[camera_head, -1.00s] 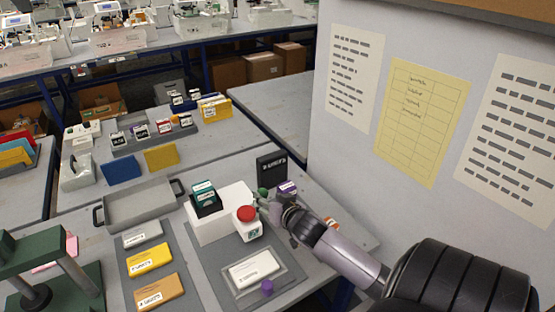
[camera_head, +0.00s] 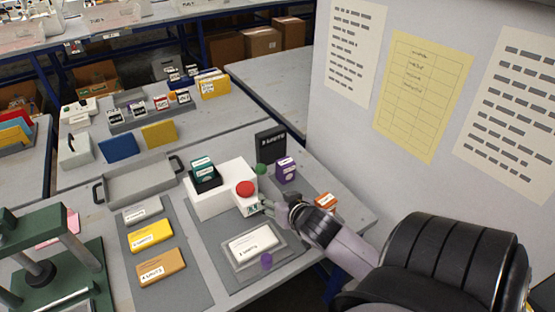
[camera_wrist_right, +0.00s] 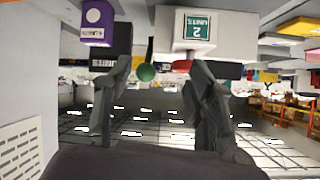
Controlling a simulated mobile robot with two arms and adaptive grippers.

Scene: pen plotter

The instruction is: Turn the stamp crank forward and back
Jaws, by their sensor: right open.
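The stamp machine (camera_head: 205,203) is a white block with a red button (camera_head: 244,188) on its right side. Its crank shows as a green ball knob (camera_head: 261,169) behind the button; in the right wrist view the green ball (camera_wrist_right: 147,72) sits on a short dark lever. My right gripper (camera_head: 267,207) is open at the machine's front right corner, nearer the camera than the knob. In the wrist view its fingers (camera_wrist_right: 159,72) stand apart, with the ball appearing between the tips; I cannot tell the depth gap. My left gripper is not in view.
An orange box (camera_head: 326,201) is right of my arm. A green press (camera_head: 75,230) stands left.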

